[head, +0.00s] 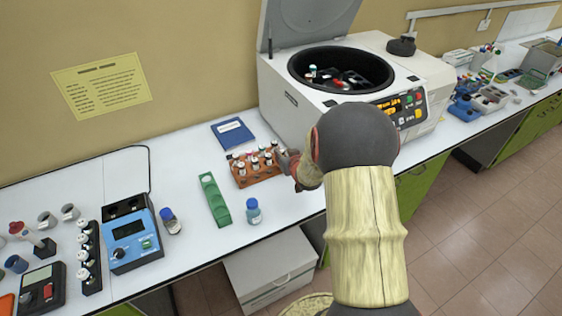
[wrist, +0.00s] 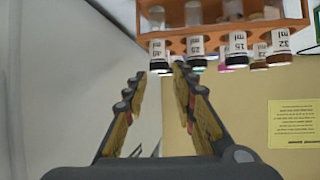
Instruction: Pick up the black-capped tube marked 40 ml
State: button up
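An orange-brown rack (head: 254,180) holds several small tubes on the bench in the head view. It also shows across the top of the wrist view (wrist: 215,27), upside down there. The tube marked 40 ml (wrist: 158,48) stands at the left end of the row in the wrist view, with a dark cap at its lower end. My gripper (wrist: 156,78) is open and empty, its two fingers spread just short of this tube's cap. In the head view my gripper is at the rack's right side, partly hidden by my arm.
Neighbouring tubes marked 15 ml (wrist: 237,43) and 32 ml (wrist: 281,40) stand in the same row. A centrifuge (head: 330,107) with open lid is behind.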

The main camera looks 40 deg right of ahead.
aim_at(281, 150)
jog(key=b+x, duration=0.1)
jog(key=x, duration=0.3)
jog(key=shift+d+f, duration=0.1)
jog(key=shift+f, duration=0.2)
jog(key=shift+w+d+f, duration=0.2)
jog(key=shift+w+d, duration=0.05)
jog(key=shift+w, duration=0.3)
jog(key=c, duration=0.3)
jog(key=c, duration=0.4)
grip_shut()
